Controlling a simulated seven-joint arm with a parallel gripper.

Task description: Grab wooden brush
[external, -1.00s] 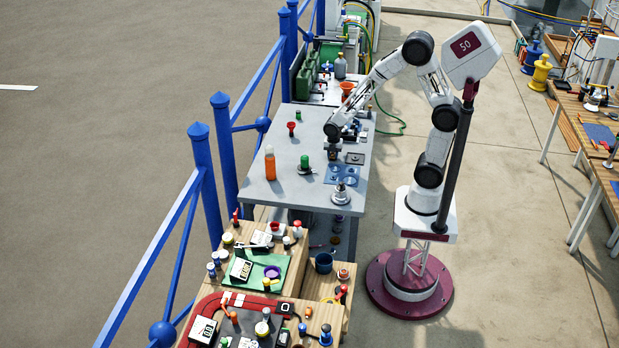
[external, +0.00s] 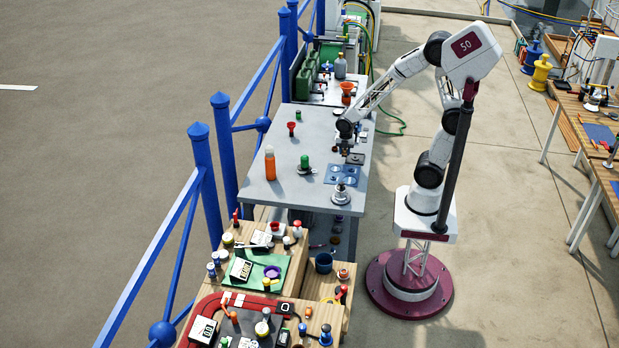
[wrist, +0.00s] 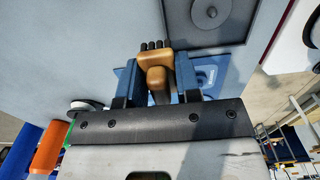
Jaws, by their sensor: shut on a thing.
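The wooden brush (wrist: 155,60) shows in the wrist view as a tan wooden block with a stubby handle and dark bristles at its far end. It sits between the two blue fingers of my gripper (wrist: 158,78), which is shut on it. In the external view my gripper (external: 346,146) is over the right side of the grey table (external: 240,190). The brush is too small and too covered to make out clearly there.
A blue pad with round marks (external: 342,174), a metal fitting (external: 341,193) and a dark square plate (external: 355,158) are near my gripper. A green-topped item (external: 305,162) and an orange bottle (external: 270,163) stand to the left.

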